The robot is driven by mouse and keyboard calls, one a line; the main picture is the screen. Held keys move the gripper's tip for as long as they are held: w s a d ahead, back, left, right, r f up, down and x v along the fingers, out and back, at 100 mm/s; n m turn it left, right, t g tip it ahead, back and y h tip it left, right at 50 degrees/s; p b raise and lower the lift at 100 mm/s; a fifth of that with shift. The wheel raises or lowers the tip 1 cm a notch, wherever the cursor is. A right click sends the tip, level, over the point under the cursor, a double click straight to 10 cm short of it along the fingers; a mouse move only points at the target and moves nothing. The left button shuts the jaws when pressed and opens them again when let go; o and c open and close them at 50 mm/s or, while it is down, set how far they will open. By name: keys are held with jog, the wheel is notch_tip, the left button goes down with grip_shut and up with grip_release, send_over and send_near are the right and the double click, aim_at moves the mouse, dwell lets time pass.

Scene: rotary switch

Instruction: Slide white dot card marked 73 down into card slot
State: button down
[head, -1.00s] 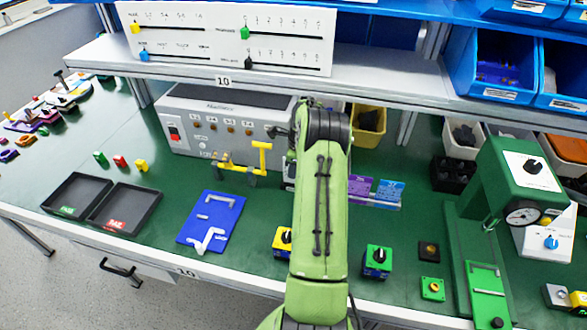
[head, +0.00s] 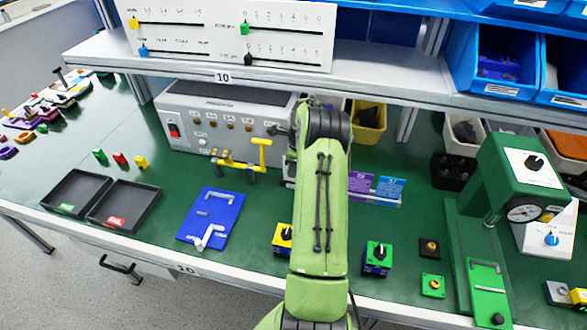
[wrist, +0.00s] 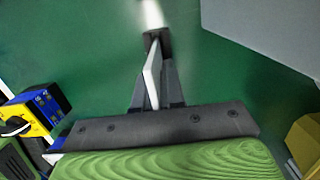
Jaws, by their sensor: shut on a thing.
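My gripper (wrist: 152,72) shows in the wrist view, its dark fingers closed on a thin white card (wrist: 152,76) seen nearly edge-on. The number on it cannot be read at this angle. A bright white strip (wrist: 151,13) lies just beyond the fingertips at the top edge; I cannot tell what it is or whether it touches the card. In the head view my green arm hides the gripper and the held card. Purple (head: 361,183) and blue (head: 390,188) cards stand in a clear holder right of my arm. I cannot make out the card slot for certain.
A grey control box (head: 220,120) stands behind and left of my arm. A yellow switch block (head: 282,238) and a green one (head: 377,258) flank the arm in front. A blue plate (head: 225,212) lies left. A green press (head: 520,175) stands right. The shelf (head: 390,75) overhangs behind.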

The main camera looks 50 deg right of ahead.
jog(key=shift+r+p, duration=0.5)
jog(key=shift+r, duration=0.4)
jog(key=shift+f+b, duration=0.55)
jog(key=shift+f, duration=0.75)
dwell(0.9)
jog(key=c, duration=1.1)
grip_release()
jog(key=shift+c, duration=0.2)
notch_tip(320, 180, up, 16)
jog(key=s+d+p, duration=0.1)
jog(key=s+p, duration=0.1)
jog(key=shift+f+p, duration=0.15)
jog(key=shift+p, duration=0.2)
jog(key=shift+s, duration=0.1)
